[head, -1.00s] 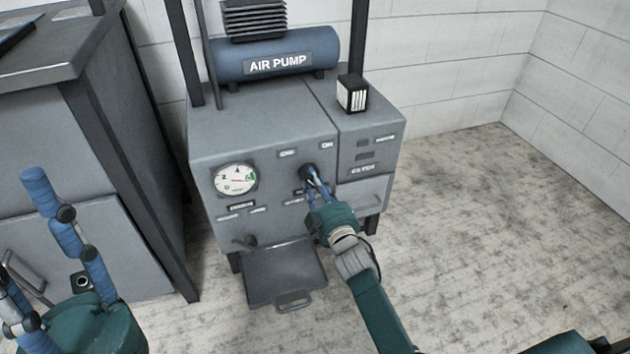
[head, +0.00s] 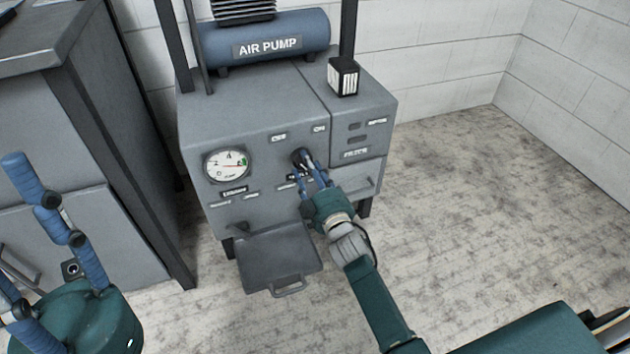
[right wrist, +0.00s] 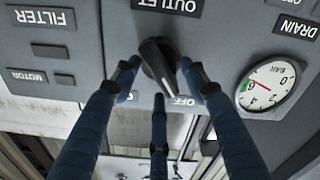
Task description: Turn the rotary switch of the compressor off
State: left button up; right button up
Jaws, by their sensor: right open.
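The compressor is a grey cabinet (head: 285,110) with a blue "AIR PUMP" tank on top. Its black rotary switch (head: 301,157) is on the front, below the "OFF" and "ON" labels. In the right wrist view the switch (right wrist: 158,62) appears upside down, its long grip slanting to an end near the "OFF" label (right wrist: 184,100). My right gripper (head: 308,172) is at the switch, its blue fingers open around the knob; contact is not clear. My left gripper (head: 20,235) is at the lower left, its fingers spread, with nothing between them.
A round gauge (head: 227,164) sits left of the switch. A grey tray with a handle (head: 278,262) sticks out low at the front. A grey cabinet (head: 70,150) stands at the left. The floor (head: 480,200) to the right is clear.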

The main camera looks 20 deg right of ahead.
jog(key=s, duration=1.1)
jog(key=shift+d, duration=0.2)
